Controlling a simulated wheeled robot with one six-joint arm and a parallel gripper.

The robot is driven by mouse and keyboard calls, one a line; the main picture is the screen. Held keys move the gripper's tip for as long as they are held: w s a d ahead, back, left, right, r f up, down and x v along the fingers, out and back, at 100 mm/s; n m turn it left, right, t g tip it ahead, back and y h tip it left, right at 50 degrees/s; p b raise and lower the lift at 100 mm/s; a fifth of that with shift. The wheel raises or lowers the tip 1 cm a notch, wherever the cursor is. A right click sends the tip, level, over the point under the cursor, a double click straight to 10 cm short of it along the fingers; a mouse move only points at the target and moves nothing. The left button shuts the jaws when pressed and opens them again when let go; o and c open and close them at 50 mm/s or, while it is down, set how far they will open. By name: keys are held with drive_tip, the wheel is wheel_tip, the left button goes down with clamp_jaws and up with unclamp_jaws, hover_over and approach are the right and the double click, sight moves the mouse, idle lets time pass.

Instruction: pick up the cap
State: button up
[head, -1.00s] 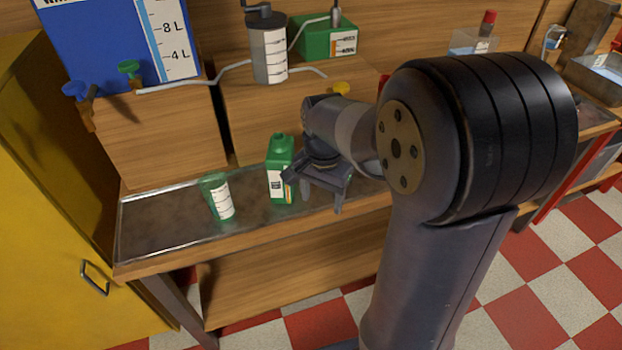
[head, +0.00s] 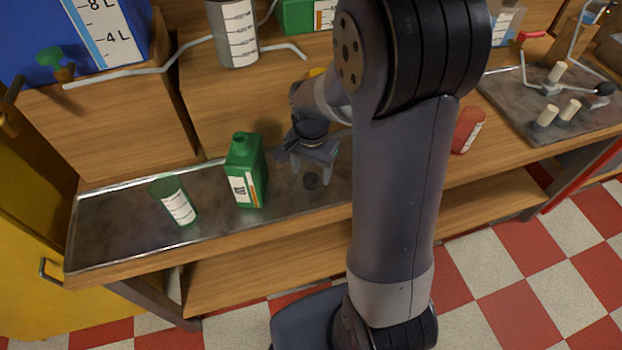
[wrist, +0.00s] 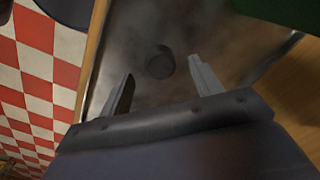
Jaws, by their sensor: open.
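A small dark round cap (head: 311,181) lies on the metal tray (head: 110,218) on the bench, right of the green bottle. In the wrist view the cap (wrist: 160,62) lies beyond my fingertips, roughly between their lines. My gripper (head: 311,176) is open and empty, just above and behind the cap in the head view. In the wrist view my gripper (wrist: 161,80) shows its two fingers apart with nothing between them.
The green bottle (head: 246,170) stands close left of my gripper, and a green-tinted beaker (head: 174,201) stands farther left. A red container (head: 467,130) is on the right. Pipes (head: 140,74) run above the tray.

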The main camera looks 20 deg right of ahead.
sight(311, 180)
drive_tip(key=shift+f, duration=1.25)
drive_tip(key=shift+c, duration=0.5)
drive_tip(key=c, duration=1)
drive_tip(key=shift+o, duration=0.2)
drive_tip(key=shift+r, duration=0.15)
